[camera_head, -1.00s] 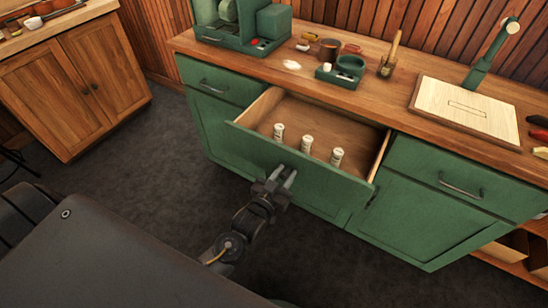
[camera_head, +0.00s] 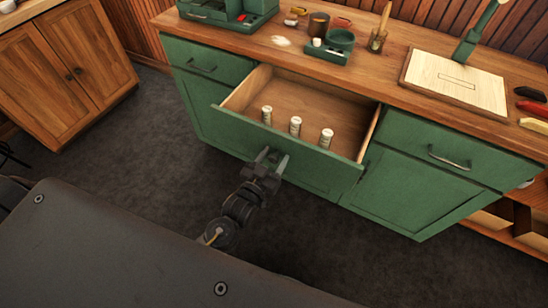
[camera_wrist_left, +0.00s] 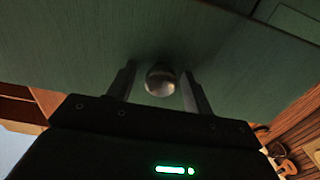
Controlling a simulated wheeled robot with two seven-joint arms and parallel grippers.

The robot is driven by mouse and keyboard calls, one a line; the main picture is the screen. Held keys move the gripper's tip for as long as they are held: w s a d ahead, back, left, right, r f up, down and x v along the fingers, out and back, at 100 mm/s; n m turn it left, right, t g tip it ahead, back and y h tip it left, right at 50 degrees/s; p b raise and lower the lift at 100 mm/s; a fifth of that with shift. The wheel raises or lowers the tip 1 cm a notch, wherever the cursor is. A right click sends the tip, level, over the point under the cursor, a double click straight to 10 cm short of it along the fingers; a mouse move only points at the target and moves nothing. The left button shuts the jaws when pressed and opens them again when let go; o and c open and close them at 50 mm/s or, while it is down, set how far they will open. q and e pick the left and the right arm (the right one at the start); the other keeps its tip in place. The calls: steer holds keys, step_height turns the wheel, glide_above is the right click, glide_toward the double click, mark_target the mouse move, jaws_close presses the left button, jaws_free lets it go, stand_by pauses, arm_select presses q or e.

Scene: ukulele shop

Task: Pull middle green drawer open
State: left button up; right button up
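The middle green drawer (camera_head: 232,128) is pulled well out of the green cabinet in the head view. Several white cylinders (camera_head: 295,126) stand inside it near the front. My left gripper (camera_head: 271,158) is at the outer face of the drawer front. In the left wrist view, a round metal handle end (camera_wrist_left: 160,80) sits between its two fingers (camera_wrist_left: 158,92). The fingers look apart, with a small gap on each side of the handle. The rest of the handle is hidden in the head view. My right gripper is not in view.
The wooden countertop (camera_head: 360,75) holds a green machine (camera_head: 228,10), a pale board (camera_head: 455,78) and small tools. Closed drawers flank the open one at left (camera_head: 205,62) and right (camera_head: 440,150). A wooden cabinet (camera_head: 75,65) stands far left. Dark floor is clear before the drawers.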

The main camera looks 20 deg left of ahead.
arm_select(q)
steer(key=s+a+b, duration=0.1)
steer(key=s, duration=0.9)
steer(key=shift+s+a, duration=0.3)
steer(key=shift+s, duration=0.05)
steer(key=shift+f, duration=0.1)
steer(key=s+a+f+g, duration=0.1)
steer(key=s+f+g, duration=0.25)
steer(key=f, duration=0.65)
steer(key=s+a+f+m+g, duration=0.15)
steer(key=s+f, duration=0.25)
steer(key=f, duration=0.5)
steer(key=s+f+g, duration=0.3)
steer(key=f+g, duration=0.1)
steer(key=f, duration=0.6)
steer(key=s+a+f+g+y, duration=0.1)
steer(key=s+a+f+g, duration=0.3)
steer(key=s+f, duration=0.4)
steer(key=s+a+f+g+y, duration=0.1)
steer(key=s+a+f+g, duration=0.2)
steer(key=s+f, duration=0.6)
steer(key=s+a, duration=0.1)
steer(key=s, duration=0.3)
steer(key=shift+f+g+y, duration=0.15)
steer(key=shift+g+y, duration=0.25)
